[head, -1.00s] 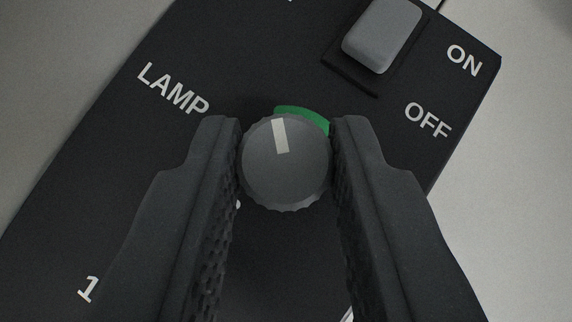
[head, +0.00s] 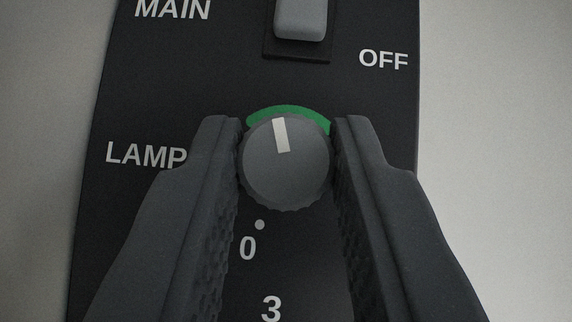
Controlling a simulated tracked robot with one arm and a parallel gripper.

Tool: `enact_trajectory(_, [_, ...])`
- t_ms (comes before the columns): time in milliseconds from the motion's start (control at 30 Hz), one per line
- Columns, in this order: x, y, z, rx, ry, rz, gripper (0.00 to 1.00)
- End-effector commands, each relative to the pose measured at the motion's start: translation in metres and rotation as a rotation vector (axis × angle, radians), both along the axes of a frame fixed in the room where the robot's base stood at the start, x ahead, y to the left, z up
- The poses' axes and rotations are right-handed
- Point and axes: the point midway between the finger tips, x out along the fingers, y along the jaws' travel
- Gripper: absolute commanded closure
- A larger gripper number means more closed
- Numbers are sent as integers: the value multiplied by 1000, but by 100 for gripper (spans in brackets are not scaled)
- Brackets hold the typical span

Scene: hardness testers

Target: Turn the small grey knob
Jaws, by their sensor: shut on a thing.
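The small grey knob (head: 286,178) sits in the middle of the head view on a black panel (head: 190,85). It is round with a ribbed edge and a white pointer line (head: 281,135). My gripper (head: 287,165) is shut on the knob, one finger on each side. The line points up and slightly left, at the green arc (head: 288,112) behind the knob's upper edge, inside the arc's visible span. A dot (head: 260,225) and a 0 (head: 248,248) show below the knob.
A grey rocker switch (head: 300,18) stands above the knob, between MAIN (head: 172,9) and OFF (head: 384,59); the frame cuts its top. A 3 (head: 271,308) is at the bottom. Plain light grey surface (head: 500,100) lies on both sides of the panel.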

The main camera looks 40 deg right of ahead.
Motion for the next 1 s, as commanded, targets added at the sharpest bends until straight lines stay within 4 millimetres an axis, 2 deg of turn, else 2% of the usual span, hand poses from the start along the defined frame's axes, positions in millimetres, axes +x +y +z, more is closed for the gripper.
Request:
enact_trajectory(500, [4,3,0,-3,-3,-226,99])
enact_trajectory(1000, [5,4,1,0,-3,-292,99])
